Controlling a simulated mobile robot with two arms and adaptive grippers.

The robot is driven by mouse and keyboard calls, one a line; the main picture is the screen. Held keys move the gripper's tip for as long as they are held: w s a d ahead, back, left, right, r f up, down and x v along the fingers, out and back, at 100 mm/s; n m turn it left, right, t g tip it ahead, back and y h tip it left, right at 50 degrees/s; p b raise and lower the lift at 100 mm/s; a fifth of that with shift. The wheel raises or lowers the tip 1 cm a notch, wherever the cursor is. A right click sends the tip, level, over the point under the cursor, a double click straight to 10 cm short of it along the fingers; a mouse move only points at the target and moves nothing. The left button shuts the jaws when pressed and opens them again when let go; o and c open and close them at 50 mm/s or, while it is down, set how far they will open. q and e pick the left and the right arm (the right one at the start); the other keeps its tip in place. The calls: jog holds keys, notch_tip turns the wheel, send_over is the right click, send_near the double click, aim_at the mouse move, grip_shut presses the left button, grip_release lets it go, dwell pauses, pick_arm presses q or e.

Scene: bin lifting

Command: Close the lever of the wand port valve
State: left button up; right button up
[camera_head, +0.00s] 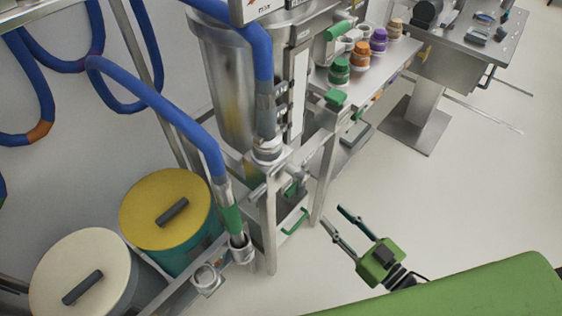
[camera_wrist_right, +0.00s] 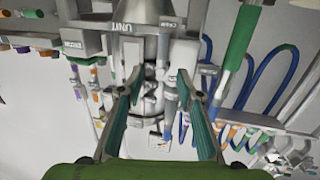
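A steel hopper (camera_head: 225,85) stands on a metal frame, with a blue hose (camera_head: 262,55) running down to a pale fitting (camera_head: 267,150) at its side. Small valve parts (camera_head: 298,186) sit beside the frame leg below it; which part is the valve lever, I cannot tell. The wand (camera_head: 231,215), with a green grip on a blue hose, stands in a metal holder. My right gripper (camera_head: 332,215) is open and empty, right of the frame and apart from it. In the right wrist view its two fingers (camera_wrist_right: 159,74) are spread with the hopper's lower fittings (camera_wrist_right: 150,100) beyond them. My left gripper is not in view.
A yellow-lidded bin (camera_head: 150,195) and a cream-lidded bin (camera_head: 60,285) stand at the lower left. A side shelf (camera_head: 350,95) holds several coloured-lid jars (camera_head: 378,42). A metal table (camera_head: 470,60) stands at the back right.

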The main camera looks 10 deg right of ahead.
jog(key=r, duration=0.1)
jog(key=p, duration=0.1)
send_near(304, 185)
jog(key=w, duration=0.3)
jog(key=x, duration=0.5)
jog(key=a+p+x, duration=0.1)
jog(key=x, duration=0.1)
jog(key=shift+a, duration=0.15)
jog(key=shift+w+a+f, duration=0.1)
jog(key=shift+w+a, duration=0.15)
jog(key=shift+w, duration=0.2)
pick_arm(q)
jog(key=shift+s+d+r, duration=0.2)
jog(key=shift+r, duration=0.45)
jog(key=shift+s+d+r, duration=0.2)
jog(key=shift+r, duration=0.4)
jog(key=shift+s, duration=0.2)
pick_arm(e)
grip_shut()
